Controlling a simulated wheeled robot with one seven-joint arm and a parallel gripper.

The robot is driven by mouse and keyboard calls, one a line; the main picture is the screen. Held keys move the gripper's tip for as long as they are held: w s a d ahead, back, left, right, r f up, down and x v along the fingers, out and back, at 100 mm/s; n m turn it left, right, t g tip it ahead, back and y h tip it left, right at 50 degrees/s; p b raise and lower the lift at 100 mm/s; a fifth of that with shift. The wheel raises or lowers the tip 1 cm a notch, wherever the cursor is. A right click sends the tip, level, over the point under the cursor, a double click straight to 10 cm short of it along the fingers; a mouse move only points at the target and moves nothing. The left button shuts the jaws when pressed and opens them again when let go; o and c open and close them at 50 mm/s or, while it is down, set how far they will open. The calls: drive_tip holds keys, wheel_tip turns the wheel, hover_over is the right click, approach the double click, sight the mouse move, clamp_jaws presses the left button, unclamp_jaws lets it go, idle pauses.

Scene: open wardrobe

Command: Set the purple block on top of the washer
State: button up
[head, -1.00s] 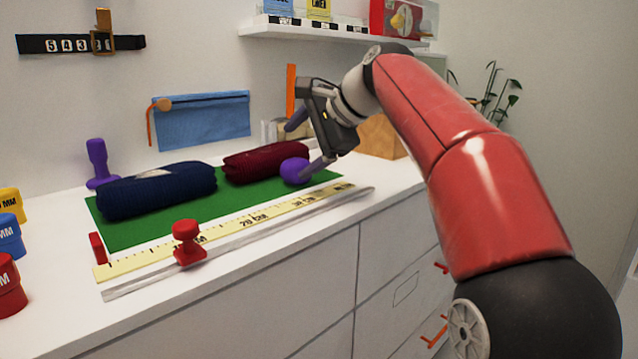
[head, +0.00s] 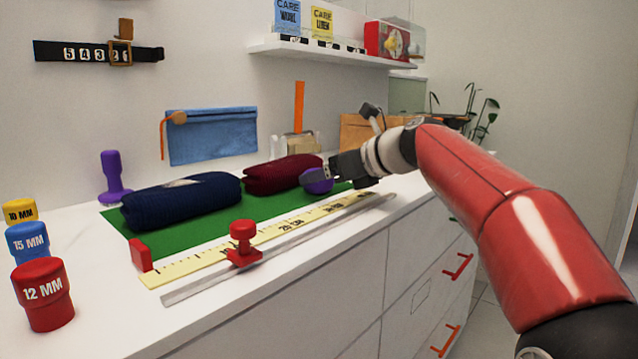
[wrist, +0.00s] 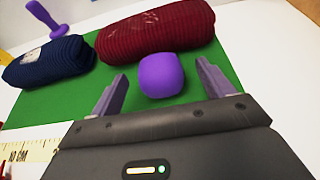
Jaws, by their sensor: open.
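A purple rounded block (wrist: 160,75) sits on the green mat by the dark red knitted roll; it also shows in the head view (head: 318,187), partly covered by my gripper. My gripper (wrist: 161,70) is open and low over the mat. In the wrist view its two fingers point toward the block, one to each side, with visible gaps; I cannot tell whether the tips reach past its near face. A second purple thing, a knobbed upright piece (head: 113,178), stands at the back left. I see no washer in these frames.
A navy knitted roll (head: 180,200) and the dark red roll (head: 282,174) lie on the green mat (head: 195,232). A yellow ruler and rail with a red slider (head: 243,243) run along the front. Labelled weights (head: 44,295) stand left. A shelf (head: 330,53) hangs above.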

drive_tip(key=x, duration=0.4)
drive_tip(key=shift+a+f, duration=0.1)
drive_tip(key=shift+c, duration=0.3)
drive_tip(key=c, duration=1.1)
drive_tip(key=shift+c, duration=0.2)
drive_tip(key=shift+c, duration=0.2)
